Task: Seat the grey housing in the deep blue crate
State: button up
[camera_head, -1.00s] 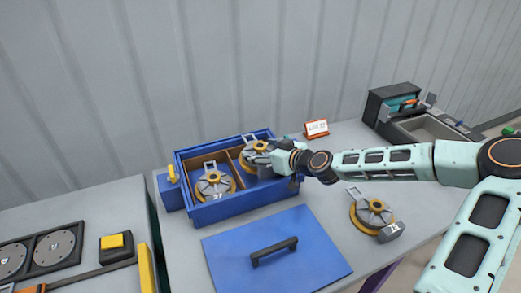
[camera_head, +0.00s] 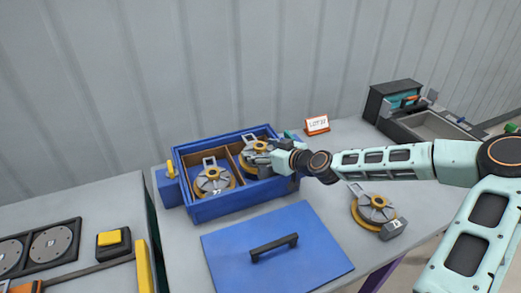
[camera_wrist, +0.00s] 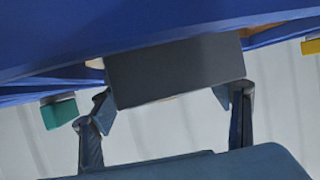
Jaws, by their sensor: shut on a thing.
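The deep blue crate (camera_head: 222,208) stands on the grey table, with a brown divider inside. One grey housing with a yellow ring (camera_head: 213,182) sits in its left compartment. Another grey housing (camera_head: 252,152) is in the right compartment, its front side partly hidden by my gripper. My gripper (camera_head: 270,158) is over the crate's right end, shut on this housing; its dark block end (camera_wrist: 175,72) shows between the fingers in the wrist view. I cannot tell whether the housing rests on the crate floor. A third grey housing (camera_head: 374,211) lies on the table to the right.
A blue lid with a black handle (camera_head: 275,262) lies in front of the crate. An orange and white sign (camera_head: 317,125) stands behind it. A dark bin (camera_head: 430,124) is at the back right. A yellow button box (camera_head: 113,241) is on the left table.

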aim_at(260, 146)
jog(key=shift+f+b, duration=1.65)
jog(key=shift+f, duration=0.05)
jog(key=shift+r, duration=0.1)
jog(key=shift+r+p, duration=2.25)
jog(key=shift+r, duration=1.55)
jog(key=shift+f+b, duration=1.35)
jog(key=shift+f, duration=0.25)
dwell(0.8)
